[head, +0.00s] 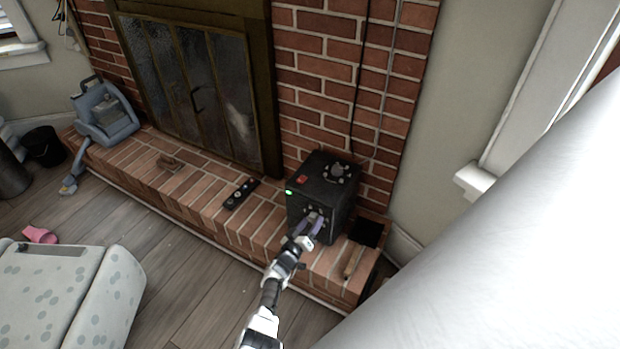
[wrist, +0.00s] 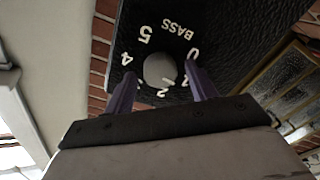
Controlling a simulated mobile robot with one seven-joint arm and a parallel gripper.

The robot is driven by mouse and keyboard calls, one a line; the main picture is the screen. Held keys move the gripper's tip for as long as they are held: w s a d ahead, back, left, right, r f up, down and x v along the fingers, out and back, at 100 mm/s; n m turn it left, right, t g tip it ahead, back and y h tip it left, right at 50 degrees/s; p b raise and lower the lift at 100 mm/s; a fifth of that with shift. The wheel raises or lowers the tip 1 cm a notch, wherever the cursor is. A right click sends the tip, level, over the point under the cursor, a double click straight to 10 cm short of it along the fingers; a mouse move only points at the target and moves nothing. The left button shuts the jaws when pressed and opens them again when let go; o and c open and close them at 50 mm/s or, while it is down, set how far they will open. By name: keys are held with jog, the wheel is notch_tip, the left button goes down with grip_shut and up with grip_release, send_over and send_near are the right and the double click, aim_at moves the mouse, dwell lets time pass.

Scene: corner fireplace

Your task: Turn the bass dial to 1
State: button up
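The black speaker box (head: 300,200) stands on the brick hearth, with the bass dial on its front face. In the wrist view the bass dial (wrist: 160,69) is a round grey knob under the BASS label, and the label and numbers appear upside down. The 0, 4 and 5 are clear; the lower numbers are partly hidden by my fingers. No pointer mark on the knob can be made out. My gripper (wrist: 160,75) is open, its purple fingers on either side of the knob with small gaps. In the head view my gripper (head: 310,226) is at the box's front.
A black remote (head: 240,194) lies on the brick hearth (head: 210,185) left of the box. A brown stick-like object (head: 354,261) lies right of the box. A blue-grey appliance (head: 105,115) stands at the far left. A spotted, pale seat (head: 70,295) is on the floor, lower left.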

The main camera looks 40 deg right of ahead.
jog(key=shift+a, duration=0.15)
jog(key=shift+a+p, duration=0.25)
jog(key=shift+p, duration=0.05)
jog(key=p+v, duration=0.6)
jog(key=v, duration=0.7)
jog(key=shift+s, duration=0.2)
